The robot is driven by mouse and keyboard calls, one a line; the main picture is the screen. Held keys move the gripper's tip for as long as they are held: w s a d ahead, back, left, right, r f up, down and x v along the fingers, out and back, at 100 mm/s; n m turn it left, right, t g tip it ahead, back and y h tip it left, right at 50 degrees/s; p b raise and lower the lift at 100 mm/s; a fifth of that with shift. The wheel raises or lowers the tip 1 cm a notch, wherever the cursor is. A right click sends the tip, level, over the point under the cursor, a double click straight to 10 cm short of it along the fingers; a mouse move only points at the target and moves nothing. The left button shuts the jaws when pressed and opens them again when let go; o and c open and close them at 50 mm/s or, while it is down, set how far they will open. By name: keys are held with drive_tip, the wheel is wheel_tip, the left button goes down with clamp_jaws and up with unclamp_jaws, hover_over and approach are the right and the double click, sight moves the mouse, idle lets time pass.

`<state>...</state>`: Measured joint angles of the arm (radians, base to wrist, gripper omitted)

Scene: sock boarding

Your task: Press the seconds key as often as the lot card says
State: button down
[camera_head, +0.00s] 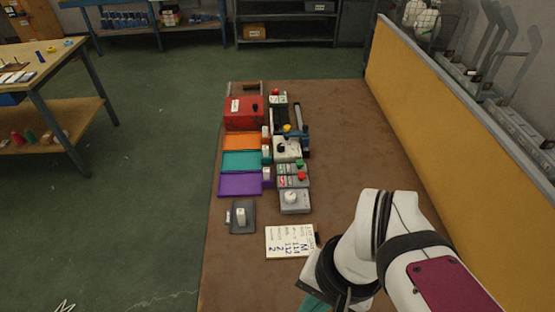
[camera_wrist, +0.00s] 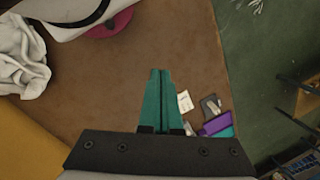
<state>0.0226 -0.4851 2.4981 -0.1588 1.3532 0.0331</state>
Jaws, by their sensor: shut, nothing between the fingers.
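The lot card (camera_head: 290,242) lies flat at the near end of the brown table, with dark handwriting too small to read surely. It also shows in the wrist view (camera_wrist: 185,101). Beyond it stand a grey box with a white knob (camera_head: 293,199) and a control box with green and red buttons (camera_head: 293,175). A dark plate with a white upright piece (camera_head: 241,216) lies left of them. I cannot tell which is the seconds key. My gripper (camera_wrist: 159,72) has its teal fingers together, empty. In the head view it is mostly hidden by my arm, near the bottom, apart from the card and boxes.
Purple (camera_head: 240,185), teal (camera_head: 240,160) and orange (camera_head: 241,141) trays line the left table edge, with a red box (camera_head: 244,112) behind. A yellow panel (camera_head: 440,110) borders the right. Bare table (camera_head: 345,150) lies between. A white cloth-like shape (camera_wrist: 22,60) shows in the wrist view.

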drive_tip(key=w+a+r+m+t+y, duration=0.1)
drive_tip(key=w+m, duration=0.1)
drive_tip(key=w, duration=0.4)
drive_tip(key=w+a+r+m+y, duration=0.1)
drive_tip(key=w, duration=0.5)
drive_tip(key=m+t+y, duration=0.2)
drive_tip(key=m+t, duration=0.4)
drive_tip(key=m, duration=0.4)
hover_over(305, 176)
wheel_tip(305, 176, down, 9)
drive_tip(key=shift+d+r, duration=0.1)
drive_tip(key=shift+r, duration=0.1)
drive_tip(key=shift+f, duration=4.4)
drive_tip(key=shift+f, duration=0.4)
